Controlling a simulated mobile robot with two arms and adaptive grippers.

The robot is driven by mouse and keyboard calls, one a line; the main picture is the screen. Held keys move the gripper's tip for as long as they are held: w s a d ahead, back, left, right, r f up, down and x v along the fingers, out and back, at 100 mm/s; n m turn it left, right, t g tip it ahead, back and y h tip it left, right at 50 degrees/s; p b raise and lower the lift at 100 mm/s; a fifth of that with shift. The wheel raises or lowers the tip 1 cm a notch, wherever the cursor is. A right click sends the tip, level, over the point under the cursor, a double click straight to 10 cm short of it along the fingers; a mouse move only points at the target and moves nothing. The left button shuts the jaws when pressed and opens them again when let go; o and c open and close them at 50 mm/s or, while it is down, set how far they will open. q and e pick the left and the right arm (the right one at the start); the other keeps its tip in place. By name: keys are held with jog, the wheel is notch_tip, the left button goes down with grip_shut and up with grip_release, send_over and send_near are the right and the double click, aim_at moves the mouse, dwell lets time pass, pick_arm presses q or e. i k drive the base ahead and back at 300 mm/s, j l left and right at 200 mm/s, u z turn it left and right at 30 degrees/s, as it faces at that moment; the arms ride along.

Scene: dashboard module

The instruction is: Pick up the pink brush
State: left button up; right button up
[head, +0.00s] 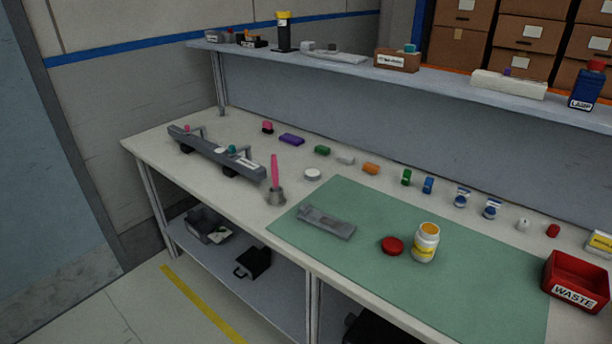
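The pink brush (275,170) stands nearly upright in a small grey metal holder (275,197) near the front edge of the workbench. Its pink handle points up and its lower end is hidden inside the holder. Neither of my grippers shows in the head view. Nothing touches the brush except the holder.
A long grey module (215,152) lies left of the holder. A white round piece (312,174), grey tray (327,222) and green mat (430,290) lie to the right. A yellow-labelled jar (425,243) and red lid (392,246) sit on the mat. A shelf (350,68) runs above the back.

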aim_at(274, 166)
jog(key=i+j+z, duration=0.15)
jog(key=j, duration=0.35)
jog(key=i+j+z, duration=0.15)
jog(key=j, duration=0.35)
jog(key=j+z, duration=0.2)
jog(key=j, duration=0.3)
jog(key=i+j+z, duration=0.15)
jog(key=j, duration=0.4)
